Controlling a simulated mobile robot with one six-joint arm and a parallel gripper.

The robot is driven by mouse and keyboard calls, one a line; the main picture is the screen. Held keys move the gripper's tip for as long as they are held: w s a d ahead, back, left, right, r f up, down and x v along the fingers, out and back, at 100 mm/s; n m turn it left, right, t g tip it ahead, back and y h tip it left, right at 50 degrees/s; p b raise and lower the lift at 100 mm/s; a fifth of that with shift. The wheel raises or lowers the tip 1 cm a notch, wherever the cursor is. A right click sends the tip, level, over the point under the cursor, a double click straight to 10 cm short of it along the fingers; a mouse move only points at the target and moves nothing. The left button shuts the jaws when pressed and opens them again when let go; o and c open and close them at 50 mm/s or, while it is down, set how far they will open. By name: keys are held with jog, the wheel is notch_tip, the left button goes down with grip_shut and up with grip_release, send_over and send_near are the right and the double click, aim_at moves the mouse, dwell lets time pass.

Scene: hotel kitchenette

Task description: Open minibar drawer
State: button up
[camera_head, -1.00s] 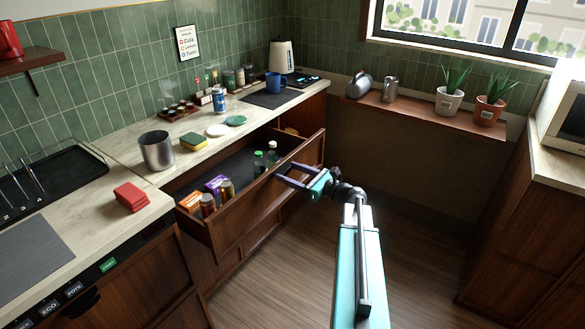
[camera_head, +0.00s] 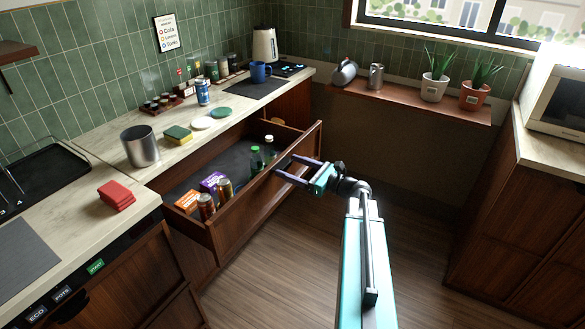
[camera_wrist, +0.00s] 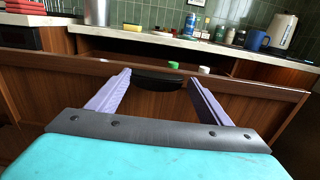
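The wooden minibar drawer (camera_head: 262,208) stands pulled out below the counter in the head view. My gripper (camera_head: 283,166) is at the outer face of the drawer front. In the wrist view, its two purple fingers (camera_wrist: 159,76) are spread apart, with the dark handle (camera_wrist: 158,82) between their tips. A finger is close to each end of the handle; I cannot tell whether they touch it.
The counter above holds a metal canister (camera_head: 140,147), a sponge (camera_head: 178,135), a blue can (camera_head: 203,92) and a blue mug (camera_head: 260,72). A shelf (camera_head: 410,100) with plants is at the back. Wooden floor (camera_head: 290,270) in front of the drawer is clear.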

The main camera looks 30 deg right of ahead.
jog(key=shift+a, duration=0.15)
jog(key=shift+s, duration=0.2)
jog(key=b+v, duration=0.1)
jog(key=v, duration=1.2)
jog(key=shift+d, duration=0.25)
jog(key=shift+s, duration=0.1)
